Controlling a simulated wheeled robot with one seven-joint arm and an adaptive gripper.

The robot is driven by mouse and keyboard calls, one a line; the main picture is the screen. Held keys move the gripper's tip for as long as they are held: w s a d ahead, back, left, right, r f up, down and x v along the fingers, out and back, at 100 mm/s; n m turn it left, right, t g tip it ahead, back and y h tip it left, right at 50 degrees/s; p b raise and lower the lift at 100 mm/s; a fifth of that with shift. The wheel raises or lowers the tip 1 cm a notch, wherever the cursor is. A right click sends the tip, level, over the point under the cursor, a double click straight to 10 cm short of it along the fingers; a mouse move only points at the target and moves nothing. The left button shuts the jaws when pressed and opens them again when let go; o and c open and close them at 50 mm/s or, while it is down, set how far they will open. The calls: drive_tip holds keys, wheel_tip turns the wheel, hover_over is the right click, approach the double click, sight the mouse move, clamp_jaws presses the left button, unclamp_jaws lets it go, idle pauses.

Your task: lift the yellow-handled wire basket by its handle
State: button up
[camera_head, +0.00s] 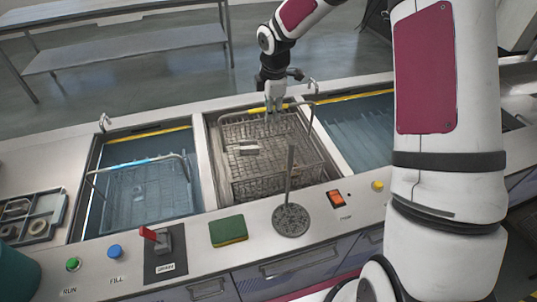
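The yellow-handled wire basket (245,186) sits in the middle tank bay. Its handle bar stands across the back, with a yellow grip (256,110) near the middle. My gripper (273,109) points down from behind, its fingertips at the yellow grip and overlapping part of it. I cannot tell whether the fingers touch or enclose the grip, or how far they are closed. A small pale block (248,150) shows inside the basket.
A blue-handled wire basket (140,190) sits in the left, water-filled tank. The right tank (365,130) holds liquid. A round perforated strainer (291,219) with an upright handle, a green sponge (228,230) and a red lever (150,234) occupy the front ledge.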

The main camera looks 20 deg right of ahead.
clamp_jaws()
drive_tip(key=shift+r, duration=0.15)
wheel_tip(320, 180, up, 20)
drive_tip(key=p, duration=0.1)
drive_tip(key=shift+f+p, duration=0.25)
drive_tip(key=shift+p, duration=0.05)
idle(0.8)
